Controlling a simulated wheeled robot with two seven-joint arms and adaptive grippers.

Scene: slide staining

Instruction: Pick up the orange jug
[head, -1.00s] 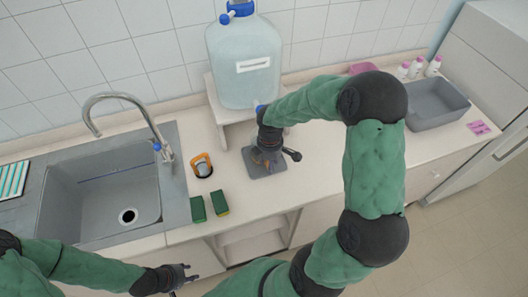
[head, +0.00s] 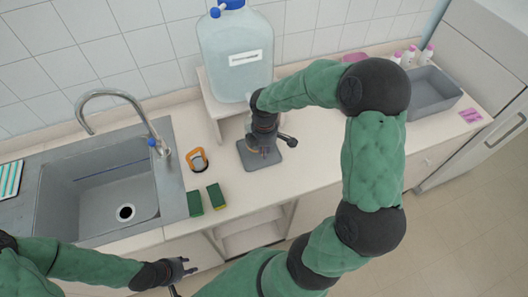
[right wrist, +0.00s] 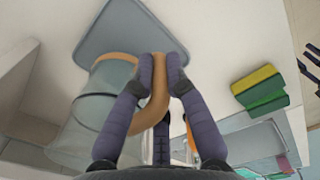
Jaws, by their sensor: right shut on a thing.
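My right gripper (head: 263,143) is over the grey mat on the counter. In the right wrist view its fingers (right wrist: 160,75) are shut on the orange handle (right wrist: 157,105) of the jug. The jug's clear body (right wrist: 108,95), with an orange band, is left of the fingers. In the head view the gripper hides most of the jug. I cannot tell whether the jug touches the mat. My left gripper (head: 180,277) is open and empty in front of the counter, low in the head view.
An orange-framed item (head: 197,160) and two sponges (head: 205,199) lie between mat and sink (head: 95,190). A grey basin (head: 436,95) is at right. The counter between mat and basin is clear.

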